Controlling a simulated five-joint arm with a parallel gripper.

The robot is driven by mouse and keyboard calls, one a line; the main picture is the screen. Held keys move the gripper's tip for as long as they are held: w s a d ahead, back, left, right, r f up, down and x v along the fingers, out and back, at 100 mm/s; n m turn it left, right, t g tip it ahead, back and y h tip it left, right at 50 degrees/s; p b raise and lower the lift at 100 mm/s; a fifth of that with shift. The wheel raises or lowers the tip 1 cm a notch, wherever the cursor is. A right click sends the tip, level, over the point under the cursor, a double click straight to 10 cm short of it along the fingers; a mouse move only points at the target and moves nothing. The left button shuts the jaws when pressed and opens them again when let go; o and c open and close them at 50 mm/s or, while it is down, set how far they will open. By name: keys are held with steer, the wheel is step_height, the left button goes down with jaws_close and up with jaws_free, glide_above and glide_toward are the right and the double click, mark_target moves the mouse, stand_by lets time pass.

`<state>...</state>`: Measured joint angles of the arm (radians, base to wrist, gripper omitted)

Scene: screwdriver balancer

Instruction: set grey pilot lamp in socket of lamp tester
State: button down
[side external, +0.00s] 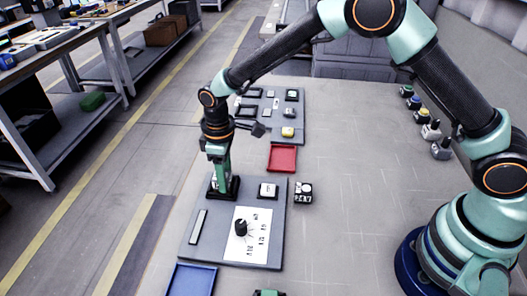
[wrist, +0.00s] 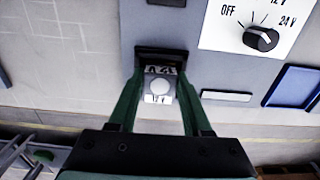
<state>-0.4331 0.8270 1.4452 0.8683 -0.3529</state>
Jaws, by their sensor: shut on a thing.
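The grey lamp tester panel (side external: 268,215) lies on the table and carries a black socket (side external: 233,193) near its far left corner. My gripper (side external: 221,188) points down at this socket. In the wrist view its two green fingers (wrist: 158,100) are shut on the grey pilot lamp (wrist: 159,87), which has a pale round top and white 12 V labels. The socket's black rim (wrist: 161,52) shows around the far side of the lamp. The lamp is at or in the socket; how deep it sits is hidden. The fingers hide the lamp in the side view.
The panel also has a black dial knob (side external: 241,228) on a white scale, and a white-faced square (side external: 268,190). A black-and-white block (side external: 303,191) stands beside it. A red tray (side external: 282,158), a blue tray (side external: 192,279) and another panel (side external: 292,107) lie near. Several lamps (side external: 431,130) stand at right.

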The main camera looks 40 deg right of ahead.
steer(key=shift+c, duration=1.3)
jaws_free()
step_height(320, 180, up, 12)
steer(key=shift+r, duration=0.15)
step_height(320, 180, up, 5)
steer(key=shift+f, duration=0.1)
steer(key=shift+d, duration=0.1)
